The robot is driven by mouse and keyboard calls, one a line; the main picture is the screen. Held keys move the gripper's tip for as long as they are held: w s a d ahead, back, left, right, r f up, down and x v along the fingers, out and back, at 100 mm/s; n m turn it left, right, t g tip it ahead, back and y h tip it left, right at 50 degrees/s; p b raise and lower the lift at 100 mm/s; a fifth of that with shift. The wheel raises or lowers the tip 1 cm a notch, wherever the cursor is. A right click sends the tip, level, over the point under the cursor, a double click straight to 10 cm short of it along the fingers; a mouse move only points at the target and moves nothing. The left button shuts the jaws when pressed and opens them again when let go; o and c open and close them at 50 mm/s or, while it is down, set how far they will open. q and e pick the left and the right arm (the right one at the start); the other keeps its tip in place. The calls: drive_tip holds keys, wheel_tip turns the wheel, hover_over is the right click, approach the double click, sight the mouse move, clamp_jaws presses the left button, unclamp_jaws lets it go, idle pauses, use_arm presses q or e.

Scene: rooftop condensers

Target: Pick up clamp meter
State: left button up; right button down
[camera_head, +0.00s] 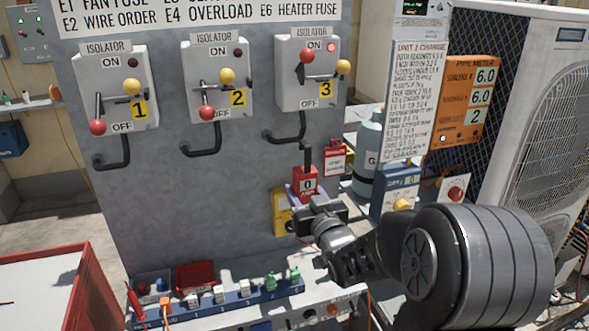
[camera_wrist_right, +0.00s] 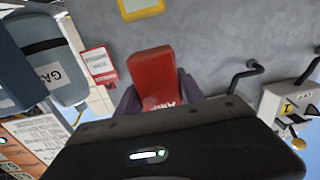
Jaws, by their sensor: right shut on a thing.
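The clamp meter (camera_head: 307,184) is red with a white display reading 0 and a dark hook-like jaw on top. It is upright in front of the grey panel, near isolator 3's lower handle. My right gripper (camera_head: 306,200) is shut on its lower body. In the right wrist view the red meter (camera_wrist_right: 157,78) sits between the two dark purple fingers (camera_wrist_right: 160,100), with upside-down lettering partly hidden by the gripper. My left gripper is not in the head view.
A yellow holder (camera_head: 281,213) is on the panel just left of my gripper. Isolators 1 (camera_head: 116,90), 2 (camera_head: 217,80) and 3 (camera_head: 312,72) carry protruding handles. A shelf below holds a row of plugs (camera_head: 245,288) and a red bin (camera_head: 195,275). A grey gas cylinder (camera_head: 368,150) stands right.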

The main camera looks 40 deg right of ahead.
sight(307, 198)
drive_tip(key=b+v, duration=0.1)
drive_tip(key=v, duration=0.3)
drive_tip(key=shift+f, duration=0.1)
drive_tip(key=shift+s+a, duration=0.1)
drive_tip(key=shift+s, duration=0.4)
idle(1.5)
